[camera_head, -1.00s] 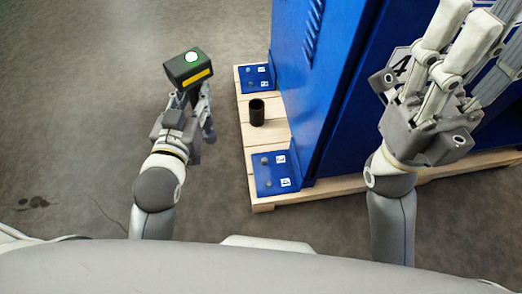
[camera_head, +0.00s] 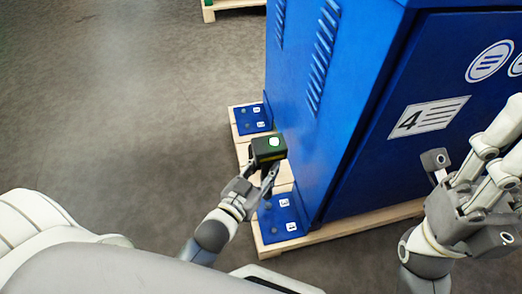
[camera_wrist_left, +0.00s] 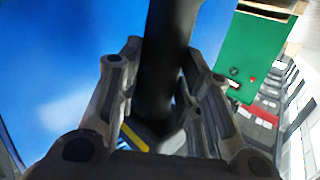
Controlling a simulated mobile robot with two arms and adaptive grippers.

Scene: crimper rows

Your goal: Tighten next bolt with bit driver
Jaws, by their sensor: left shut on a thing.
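My left gripper (camera_head: 264,180) is shut on the bit driver (camera_head: 268,148), a black tool with a lit green-white top and a yellow stripe. It holds the driver beside the blue cabinet, over the pallet between two brackets. In the left wrist view a dark cylindrical part of the driver (camera_wrist_left: 166,60) stands between the fingers (camera_wrist_left: 200,110). The near blue bracket (camera_head: 281,217) and far blue bracket (camera_head: 247,119) carry small bolts and white labels. The driver's working end is hidden. My right gripper (camera_head: 465,165) is open and empty, fingers spread, in front of the cabinet door.
The tall blue cabinet (camera_head: 340,140) with a "4" label stands on a wooden pallet (camera_head: 335,233). Another pallet (camera_head: 235,4) shows at the top edge. A green cabinet (camera_wrist_left: 231,70) shows in the left wrist view. The grey floor to the left is clear.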

